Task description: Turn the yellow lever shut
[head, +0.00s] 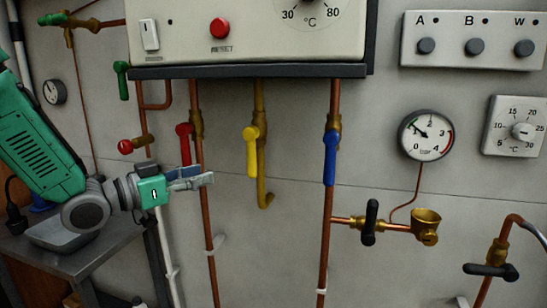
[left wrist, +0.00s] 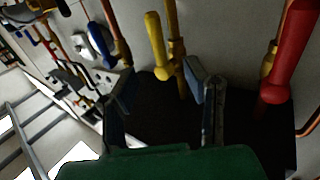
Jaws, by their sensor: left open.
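The yellow lever (head: 252,156) hangs straight down from its brass valve (head: 260,118), in line with the yellow pipe under the boiler panel. In the left wrist view the yellow lever (left wrist: 156,44) shows beyond the fingertips, toward the upper middle. My left gripper (head: 198,180) is open and empty, left of the yellow lever and a little lower, pointing right. The open fingers of my left gripper (left wrist: 162,80) also show in the left wrist view, apart from the lever. My right gripper is in neither view.
A red lever (head: 185,143) on a copper pipe is close above my left gripper. A blue lever (head: 330,158) hangs right of the yellow one. The boiler panel (head: 245,70) overhangs the levers. A metal table (head: 85,255) stands at lower left.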

